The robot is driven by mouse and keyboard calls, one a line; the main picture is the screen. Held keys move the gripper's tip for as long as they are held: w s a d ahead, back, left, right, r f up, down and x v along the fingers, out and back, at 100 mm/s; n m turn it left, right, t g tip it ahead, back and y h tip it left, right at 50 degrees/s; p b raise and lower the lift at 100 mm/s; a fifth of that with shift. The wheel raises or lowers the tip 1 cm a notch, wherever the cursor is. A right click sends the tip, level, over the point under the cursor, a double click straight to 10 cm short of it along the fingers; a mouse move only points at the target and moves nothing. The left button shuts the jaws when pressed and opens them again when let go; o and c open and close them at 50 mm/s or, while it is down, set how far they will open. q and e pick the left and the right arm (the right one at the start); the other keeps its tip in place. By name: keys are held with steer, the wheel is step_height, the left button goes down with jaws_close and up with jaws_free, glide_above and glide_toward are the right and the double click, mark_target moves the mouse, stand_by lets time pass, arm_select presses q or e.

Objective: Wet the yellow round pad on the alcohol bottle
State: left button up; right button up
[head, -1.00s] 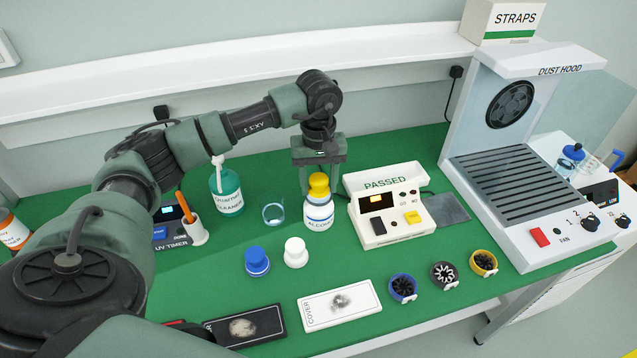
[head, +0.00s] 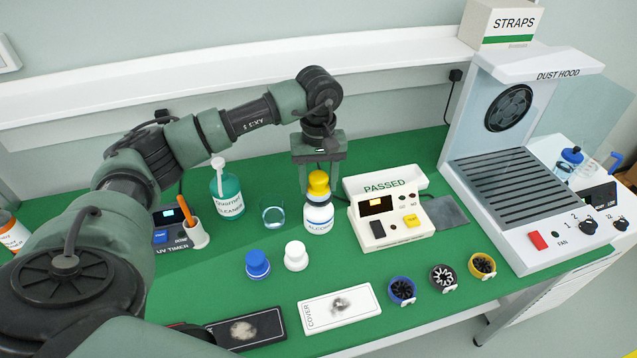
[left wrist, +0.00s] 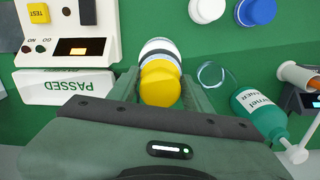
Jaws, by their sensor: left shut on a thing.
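The yellow round pad (head: 318,184) is gripped in my left gripper (head: 319,186), directly above the alcohol bottle (head: 319,219). The bottle is white with a blue band and stands upright on the green bench. The pad covers the bottle's top in the head view, and I cannot tell whether they touch. In the left wrist view the yellow pad (left wrist: 160,84) sits between the fingers, with the white bottle (left wrist: 160,49) partly hidden behind it. My right gripper is not in view.
A PASSED tester (head: 392,219) stands close to the right of the bottle. A clear glass (head: 272,213) and green cleaner bottle (head: 228,196) stand to the left. White (head: 296,255) and blue (head: 257,264) round pads are in front. A dust hood (head: 545,190) is at right.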

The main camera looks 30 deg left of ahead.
mark_target(318, 176)
arm_select(q)
steer(key=shift+r+p, duration=1.1)
steer(key=shift+r, duration=1.4)
